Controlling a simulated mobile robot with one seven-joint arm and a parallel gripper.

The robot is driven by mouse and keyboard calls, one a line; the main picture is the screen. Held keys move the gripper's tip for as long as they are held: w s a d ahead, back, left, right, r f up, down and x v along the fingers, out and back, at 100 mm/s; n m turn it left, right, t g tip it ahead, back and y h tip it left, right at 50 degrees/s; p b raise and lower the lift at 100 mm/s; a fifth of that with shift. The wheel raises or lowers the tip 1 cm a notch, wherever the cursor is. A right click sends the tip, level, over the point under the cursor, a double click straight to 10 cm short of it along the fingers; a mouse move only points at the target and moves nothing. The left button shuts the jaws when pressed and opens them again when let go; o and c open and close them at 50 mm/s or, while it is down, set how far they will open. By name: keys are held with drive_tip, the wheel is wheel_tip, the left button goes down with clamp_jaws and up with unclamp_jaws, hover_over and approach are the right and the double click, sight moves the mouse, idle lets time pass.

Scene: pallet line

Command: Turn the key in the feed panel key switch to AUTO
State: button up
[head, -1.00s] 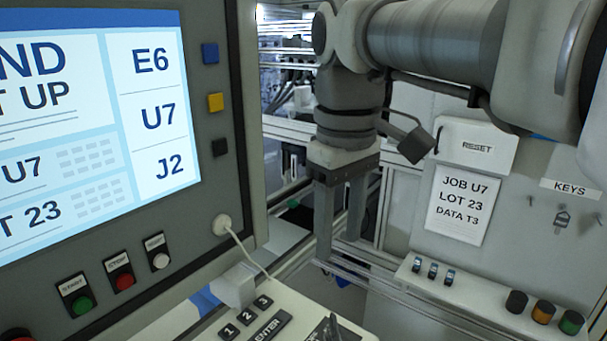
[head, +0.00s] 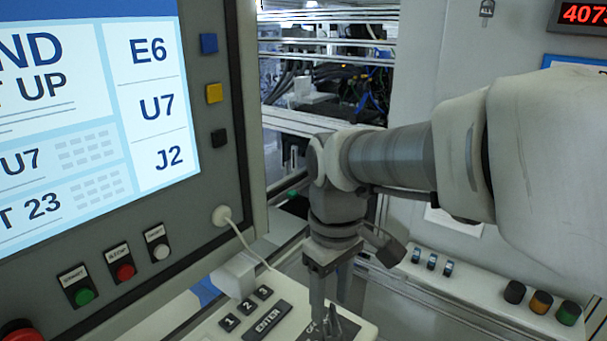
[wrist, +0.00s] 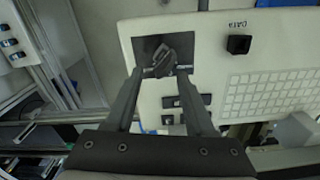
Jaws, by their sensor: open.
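My gripper (head: 328,305) points down over the keypad console, with its fingers open. In the wrist view my gripper (wrist: 160,73) has a fingertip on each side of a dark key (wrist: 158,58), close to it; I cannot tell whether either finger touches it. The key stands in a dark square switch plate (wrist: 183,42) on the pale console, and its head looks turned at a slant. In the head view the key switch (head: 334,328) is partly hidden by the fingers, and its position labels are too small and covered to read.
An ENTER key (head: 267,320) and number keys lie just left of the switch. A screen panel (head: 228,180) with coloured buttons rises at the left, with a white cable (head: 246,247) hanging from it. A ledge with coloured knobs (head: 541,302) is at the right. In the wrist view a keyboard (wrist: 270,90) sits right of the switch.

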drive_tip(key=shift+f, duration=1.2)
clamp_jaws()
